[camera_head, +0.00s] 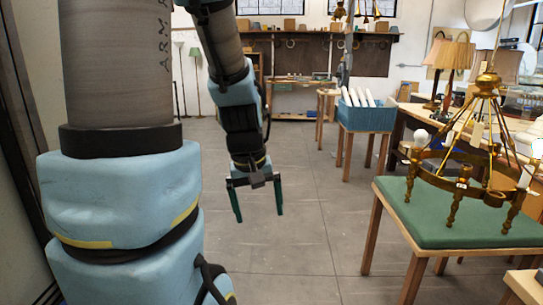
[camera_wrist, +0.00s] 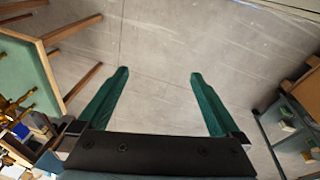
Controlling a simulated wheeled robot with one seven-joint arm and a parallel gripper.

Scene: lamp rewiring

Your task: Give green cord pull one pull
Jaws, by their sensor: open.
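I cannot make out a green cord pull in either view. My gripper (camera_head: 259,216) hangs open and empty over the bare floor in the head view, its two green fingers pointing down. In the wrist view my gripper (camera_wrist: 159,73) shows its fingers wide apart with only grey floor between them. A brass chandelier (camera_head: 470,165) with white candle sleeves stands on a green-topped table (camera_head: 430,228), to the right of my gripper and apart from it. Small brass hanging lamps (camera_head: 375,11) show at the top of the head view, too small for detail.
A blue bin (camera_head: 366,117) with white tubes stands on a wooden stand behind the green table. Shaded lamps (camera_head: 455,55) crowd a bench at right. A shelf (camera_head: 320,36) lines the back wall. In the wrist view, a glass-sided cabinet (camera_wrist: 285,130) is at right. The middle floor is clear.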

